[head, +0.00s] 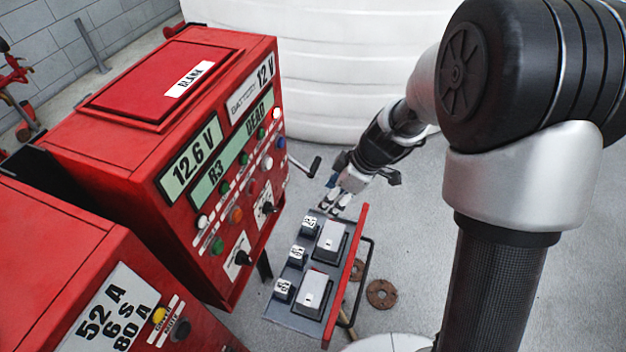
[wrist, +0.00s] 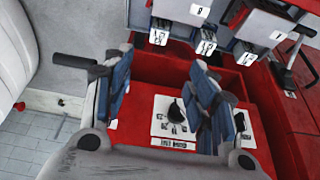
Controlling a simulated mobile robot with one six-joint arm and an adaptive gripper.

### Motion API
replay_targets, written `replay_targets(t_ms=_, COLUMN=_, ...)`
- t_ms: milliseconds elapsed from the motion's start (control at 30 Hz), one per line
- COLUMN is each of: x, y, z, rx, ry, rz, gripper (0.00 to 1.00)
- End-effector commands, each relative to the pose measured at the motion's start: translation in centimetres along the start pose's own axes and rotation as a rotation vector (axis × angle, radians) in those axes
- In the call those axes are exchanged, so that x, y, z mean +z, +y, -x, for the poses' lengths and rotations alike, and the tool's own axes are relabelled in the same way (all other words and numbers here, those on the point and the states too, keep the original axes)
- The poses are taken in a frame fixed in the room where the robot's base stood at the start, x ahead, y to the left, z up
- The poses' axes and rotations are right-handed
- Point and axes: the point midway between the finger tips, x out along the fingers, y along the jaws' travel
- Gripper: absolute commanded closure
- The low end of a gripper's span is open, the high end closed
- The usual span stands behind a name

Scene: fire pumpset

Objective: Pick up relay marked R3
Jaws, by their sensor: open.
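Three small dark relays with white labels stand in a row on a grey tray (head: 287,331): a far one (head: 310,223), a middle one (head: 297,256) and a near one (head: 283,290). Their marks are too small to read surely, so I cannot tell which is R3. In the wrist view, labelled relays show along the top, one at the left (wrist: 159,34), one in the middle (wrist: 206,43) and one at the right (wrist: 246,53). My gripper (head: 340,203) is open and empty, close to the tray's far end. Its two fingers (wrist: 168,100) stand apart in the wrist view.
Larger white-topped boxes (head: 330,238) stand beside the relays. A red cabinet (head: 120,130) with displays reading 12.6 V, R3 and DEAD stands left of the tray. A black knob (wrist: 175,111) on a white plate shows between the fingers. A white tank (head: 300,80) stands behind.

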Motion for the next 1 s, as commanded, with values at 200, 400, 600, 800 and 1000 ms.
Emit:
replay_targets(t_ms=200, x=0.2, y=0.1, z=-3.2, rx=-0.006, ry=-0.001, rz=0.016, gripper=0.47)
replay_targets(t_ms=400, x=0.2, y=0.0, z=-7.7, rx=-0.007, ry=-0.001, rz=0.016, gripper=0.47)
replay_targets(t_ms=600, x=0.2, y=0.1, z=-11.4, rx=-0.005, ry=-0.001, rz=0.016, gripper=0.47)
replay_targets(t_ms=800, x=0.1, y=0.1, z=-12.7, rx=-0.003, ry=0.000, rz=0.015, gripper=0.47)
replay_targets(t_ms=1000, x=0.3, y=0.1, z=-15.3, rx=-0.006, ry=-0.001, rz=0.015, gripper=0.47)
